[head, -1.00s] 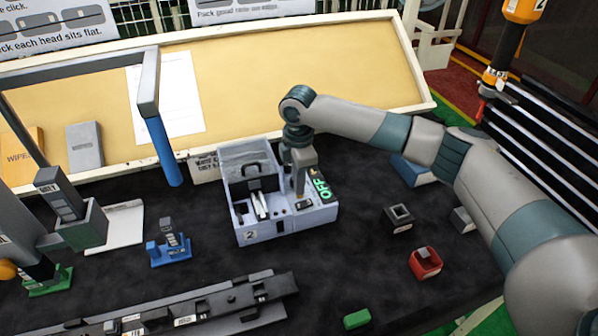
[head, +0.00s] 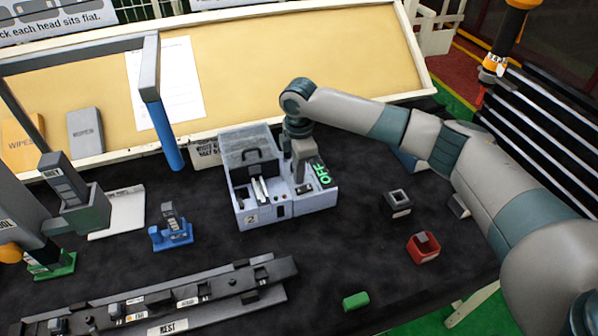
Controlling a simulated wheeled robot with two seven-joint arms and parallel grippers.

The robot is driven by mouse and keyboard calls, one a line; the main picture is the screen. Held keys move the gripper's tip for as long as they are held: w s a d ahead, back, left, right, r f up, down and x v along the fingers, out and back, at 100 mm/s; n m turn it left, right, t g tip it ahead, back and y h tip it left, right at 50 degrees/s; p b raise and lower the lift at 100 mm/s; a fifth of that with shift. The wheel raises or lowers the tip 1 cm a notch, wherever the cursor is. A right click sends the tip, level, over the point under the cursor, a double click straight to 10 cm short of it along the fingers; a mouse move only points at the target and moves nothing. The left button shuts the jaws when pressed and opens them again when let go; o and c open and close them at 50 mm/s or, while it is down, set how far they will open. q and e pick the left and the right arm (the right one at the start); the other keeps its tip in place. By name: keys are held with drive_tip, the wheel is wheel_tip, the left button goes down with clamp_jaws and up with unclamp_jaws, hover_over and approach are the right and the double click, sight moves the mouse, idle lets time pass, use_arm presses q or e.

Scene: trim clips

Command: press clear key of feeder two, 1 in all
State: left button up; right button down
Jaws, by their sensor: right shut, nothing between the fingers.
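Feeder two (head: 262,218) is a pale grey-lilac box with a "2" label on its front, standing mid-table. Its upper left part has a lid with a dark handle, and white strips lie in its open bay. A green "OFF" display (head: 322,173) shows on its right side. My right gripper (head: 301,183) points down, shut and empty, over the feeder's right-hand panel beside the display. Its tips are at or just above the panel; I cannot tell if they touch. The clear key itself cannot be made out, as the gripper covers part of the panel.
A blue stand (head: 172,235) is left of the feeder. A dark rail marked "REST" (head: 215,287) lies in front.

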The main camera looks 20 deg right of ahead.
drive_tip(key=shift+s+f, duration=0.35)
drive_tip(key=shift+f, duration=0.1)
drive_tip(key=shift+w+r+p, duration=0.2)
drive_tip(key=shift+r+p, duration=0.75)
drive_tip(key=shift+p, duration=0.25)
wheel_tip(320, 180, up, 3)
drive_tip(key=p, duration=0.2)
drive_tip(key=shift+p, duration=0.4)
wheel_tip(320, 180, up, 10)
drive_tip(key=b, duration=0.4)
drive_tip(key=shift+w+b, duration=0.15)
drive_tip(key=shift+b, duration=0.15)
drive_tip(key=shift+f, duration=0.15)
